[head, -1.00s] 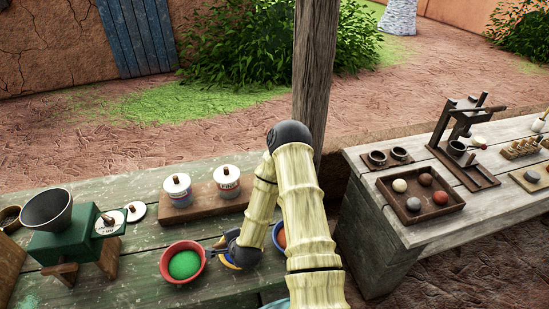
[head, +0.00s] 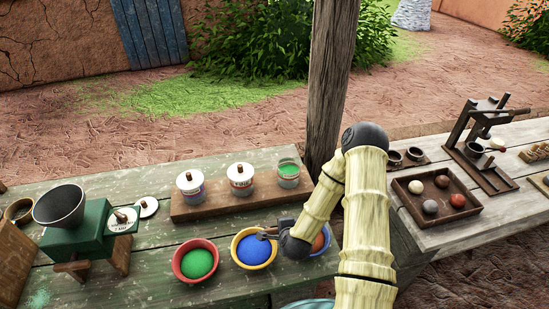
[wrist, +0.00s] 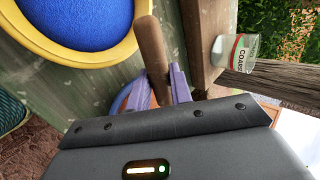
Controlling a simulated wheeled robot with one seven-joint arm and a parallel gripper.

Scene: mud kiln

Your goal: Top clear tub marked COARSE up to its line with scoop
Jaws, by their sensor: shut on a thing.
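The scoop's cup cannot be made out. A red bowl (head: 178,270) holds green grains.
Two lidded tubs (head: 190,187) (head: 240,180) share the board (head: 212,207) with COARSE. A blue bowl of orange grains (head: 329,238) sits partly behind my arm. A wooden post (head: 330,90) rises behind. A green grinder (head: 85,235) stands left.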

